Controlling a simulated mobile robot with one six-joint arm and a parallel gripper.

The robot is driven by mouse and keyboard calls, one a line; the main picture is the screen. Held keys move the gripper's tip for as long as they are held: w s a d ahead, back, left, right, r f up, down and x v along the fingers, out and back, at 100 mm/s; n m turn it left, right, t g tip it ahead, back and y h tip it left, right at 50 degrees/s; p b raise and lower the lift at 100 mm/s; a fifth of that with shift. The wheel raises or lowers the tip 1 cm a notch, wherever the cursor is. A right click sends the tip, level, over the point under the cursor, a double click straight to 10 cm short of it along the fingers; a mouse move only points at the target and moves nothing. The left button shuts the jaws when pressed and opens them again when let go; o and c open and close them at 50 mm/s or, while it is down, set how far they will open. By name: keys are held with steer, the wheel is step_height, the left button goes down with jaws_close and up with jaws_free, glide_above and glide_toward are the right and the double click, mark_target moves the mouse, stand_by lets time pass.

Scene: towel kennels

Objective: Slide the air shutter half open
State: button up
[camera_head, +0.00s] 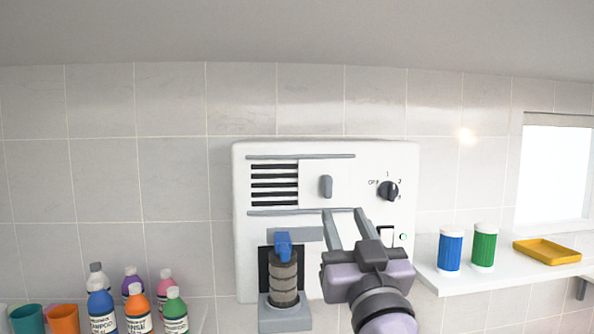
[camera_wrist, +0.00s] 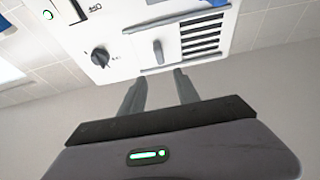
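The air shutter (camera_head: 312,184) is a white plate with an upright grey handle (camera_head: 326,186), set between two grey rails on the white wall panel. Dark vent slots (camera_head: 274,184) show uncovered to its left. In the wrist view, which is turned over, the shutter's handle (camera_wrist: 158,52) is beyond the fingertips and the slots (camera_wrist: 205,36) are to its right. My gripper (camera_head: 345,211) is open and empty, below and slightly right of the handle in the head view. Its two fingers (camera_wrist: 158,78) are apart and do not touch the handle.
A black knob (camera_head: 388,191) sits right of the shutter. A grey cylinder with a blue top (camera_head: 284,271) stands in the panel's lower recess. Blue (camera_head: 450,251) and green (camera_head: 484,247) canisters and a yellow tray (camera_head: 547,251) are on the right shelf. Several bottles (camera_head: 138,309) stand lower left.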

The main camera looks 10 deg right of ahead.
mark_target(329, 183)
steer(key=p+x, duration=0.4)
steer(key=x, duration=0.8)
steer(key=shift+a+f, duration=0.1)
steer(key=shift+s, duration=0.1)
jaws_close()
stand_by(0.7)
